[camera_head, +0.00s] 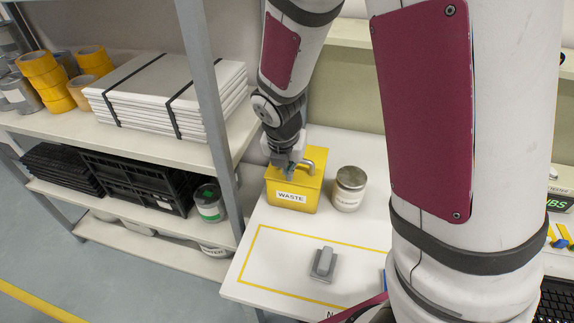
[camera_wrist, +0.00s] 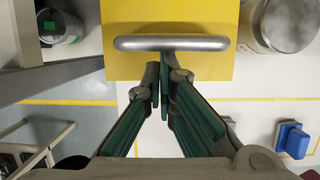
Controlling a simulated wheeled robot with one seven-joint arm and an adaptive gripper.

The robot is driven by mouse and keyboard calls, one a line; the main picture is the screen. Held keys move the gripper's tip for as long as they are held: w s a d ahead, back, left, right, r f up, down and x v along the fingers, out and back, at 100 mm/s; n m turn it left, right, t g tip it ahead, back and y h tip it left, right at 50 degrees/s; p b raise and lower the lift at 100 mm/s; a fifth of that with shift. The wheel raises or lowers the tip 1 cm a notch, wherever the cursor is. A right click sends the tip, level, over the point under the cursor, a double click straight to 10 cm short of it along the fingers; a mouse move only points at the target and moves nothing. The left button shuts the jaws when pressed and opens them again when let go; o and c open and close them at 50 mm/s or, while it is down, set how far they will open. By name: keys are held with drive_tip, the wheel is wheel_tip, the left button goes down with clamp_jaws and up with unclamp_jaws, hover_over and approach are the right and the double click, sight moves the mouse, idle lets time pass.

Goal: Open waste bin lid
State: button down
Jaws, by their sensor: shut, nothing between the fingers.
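The yellow waste bin (camera_head: 293,196), with a WASTE label on its front, stands on the white table. Its yellow lid (camera_wrist: 208,20) looks closed and fills the top middle of the wrist view. A grey bar handle (camera_wrist: 172,44) sits on the lid, and it also shows in the head view (camera_head: 308,166). My gripper (camera_wrist: 160,68) is shut and empty, with its fingertips close to the near side of the handle. I cannot tell whether they touch it. In the head view my gripper (camera_head: 289,170) is over the front part of the lid.
A metal can (camera_head: 349,188) stands close to the right of the bin. A grey block-like object (camera_head: 324,262) lies inside a yellow taped outline in front. A shelf post (camera_head: 209,90) and loaded shelves stand to the left.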

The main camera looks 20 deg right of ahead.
drive_tip(key=shift+r, duration=0.2)
drive_tip(key=shift+w+d+r+g+y+p, duration=0.15)
drive_tip(key=shift+w+r+g+y+p, duration=0.15)
drive_tip(key=shift+r+p, duration=0.2)
drive_tip(key=shift+w+d+r+g+y+p, duration=0.1)
drive_tip(key=shift+d+r+g+y+p, duration=0.25)
drive_tip(key=shift+r, duration=0.3)
drive_tip(key=shift+w+r+g+y+p, duration=0.15)
drive_tip(key=shift+w+r+g+p, duration=0.05)
drive_tip(key=shift+r+g+p, duration=0.3)
drive_tip(key=shift+w+d+r+p, duration=0.15)
drive_tip(key=shift+w+r+p, duration=0.15)
drive_tip(key=shift+r, duration=0.3)
drive_tip(key=w+d+r+p, duration=0.1)
drive_tip(key=w+d+r, duration=0.5)
drive_tip(key=w, duration=0.3)
drive_tip(key=shift+w+d, duration=0.15)
drive_tip(key=shift+d, duration=0.25)
